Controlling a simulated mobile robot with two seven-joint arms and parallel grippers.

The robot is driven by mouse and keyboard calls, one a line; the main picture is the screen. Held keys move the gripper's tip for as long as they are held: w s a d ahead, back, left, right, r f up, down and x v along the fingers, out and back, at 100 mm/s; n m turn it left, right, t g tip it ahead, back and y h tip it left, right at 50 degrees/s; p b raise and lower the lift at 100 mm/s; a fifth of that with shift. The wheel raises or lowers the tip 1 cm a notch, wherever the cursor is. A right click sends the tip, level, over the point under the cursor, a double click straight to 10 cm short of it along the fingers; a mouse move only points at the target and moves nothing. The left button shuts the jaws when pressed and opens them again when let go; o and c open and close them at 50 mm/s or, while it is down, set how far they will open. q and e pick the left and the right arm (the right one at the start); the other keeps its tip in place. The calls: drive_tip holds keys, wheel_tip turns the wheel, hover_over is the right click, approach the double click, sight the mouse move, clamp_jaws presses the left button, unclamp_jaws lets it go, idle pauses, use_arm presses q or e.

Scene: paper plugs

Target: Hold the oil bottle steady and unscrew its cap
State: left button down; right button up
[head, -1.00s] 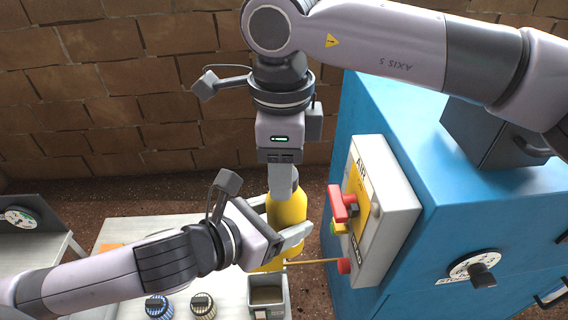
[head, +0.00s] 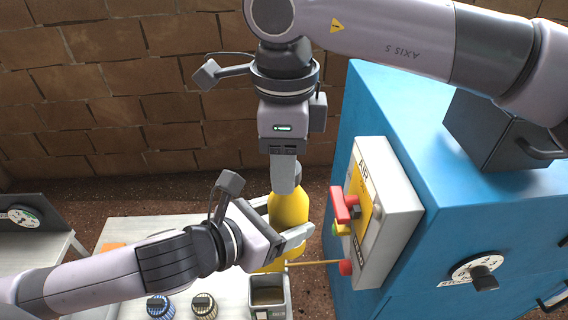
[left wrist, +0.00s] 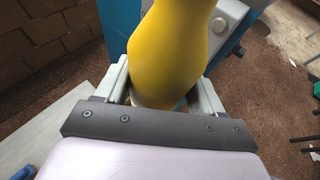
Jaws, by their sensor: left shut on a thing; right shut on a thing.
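The yellow oil bottle (head: 289,208) stands upright at the right side of the table, and its body fills the upper middle of the left wrist view (left wrist: 168,45). My left gripper (head: 282,222) is shut around the bottle, with one finger on each side of it in the left wrist view (left wrist: 163,88). My right gripper (head: 285,178) points straight down from above and is shut on the cap at the bottle's top. The fingers mostly hide the cap. I cannot tell how far it is turned.
A blue cabinet (head: 440,225) with a grey control box (head: 397,215) and red handle (head: 341,204) stands close on the right. A brick wall is behind.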

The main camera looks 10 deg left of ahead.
drive_tip(key=shift+r, duration=0.4)
